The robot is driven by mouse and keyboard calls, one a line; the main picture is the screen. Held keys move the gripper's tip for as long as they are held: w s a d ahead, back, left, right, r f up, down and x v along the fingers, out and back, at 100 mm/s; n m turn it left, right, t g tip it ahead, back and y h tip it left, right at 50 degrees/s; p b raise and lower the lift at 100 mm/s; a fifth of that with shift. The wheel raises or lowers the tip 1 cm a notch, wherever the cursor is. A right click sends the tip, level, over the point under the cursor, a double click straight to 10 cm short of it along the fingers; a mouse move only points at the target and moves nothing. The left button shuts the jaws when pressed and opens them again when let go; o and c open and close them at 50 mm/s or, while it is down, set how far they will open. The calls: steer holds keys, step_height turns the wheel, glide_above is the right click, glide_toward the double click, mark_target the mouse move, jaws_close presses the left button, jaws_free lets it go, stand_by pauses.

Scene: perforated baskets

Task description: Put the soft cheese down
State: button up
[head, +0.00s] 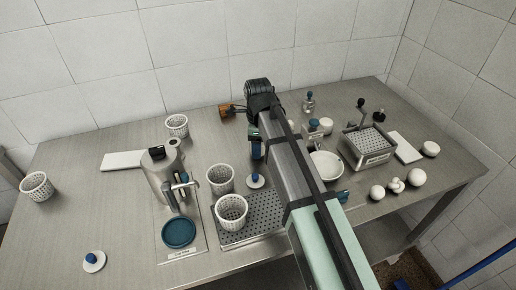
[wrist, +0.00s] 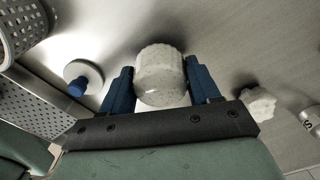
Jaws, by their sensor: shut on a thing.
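The soft cheese (wrist: 160,88), a white rounded lump with a slightly ridged side, is between the two blue fingers of my gripper (wrist: 159,70) in the wrist view. The fingers are shut on it from both sides. The grey steel worktop shows behind it. I cannot tell whether its underside touches the worktop. In the head view my arm covers the middle of the table, and I cannot make out the held cheese there.
A blue-knobbed white lid (wrist: 82,78) and a perforated plate (wrist: 38,105) lie left of the cheese. A white bowl (head: 326,166), a steel box (head: 366,150) and white cheeses (head: 377,192) are on the right.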

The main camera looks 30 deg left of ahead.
step_height(320, 180, up, 8)
steer(key=shift+a+r, duration=0.1)
steer(key=shift+a, duration=0.05)
steer(key=s+a, duration=0.4)
steer(key=a, duration=0.6)
steer(key=s+a, duration=0.4)
steer(key=a, duration=0.5)
glide_above(123, 165)
steer(key=shift+n, duration=0.4)
step_height(123, 165, down, 9)
steer(key=shift+d+r, duration=0.1)
steer(key=shift+r, duration=0.1)
steer(key=shift+f, duration=0.15)
steer(key=o, duration=1.1)
step_height(123, 165, up, 12)
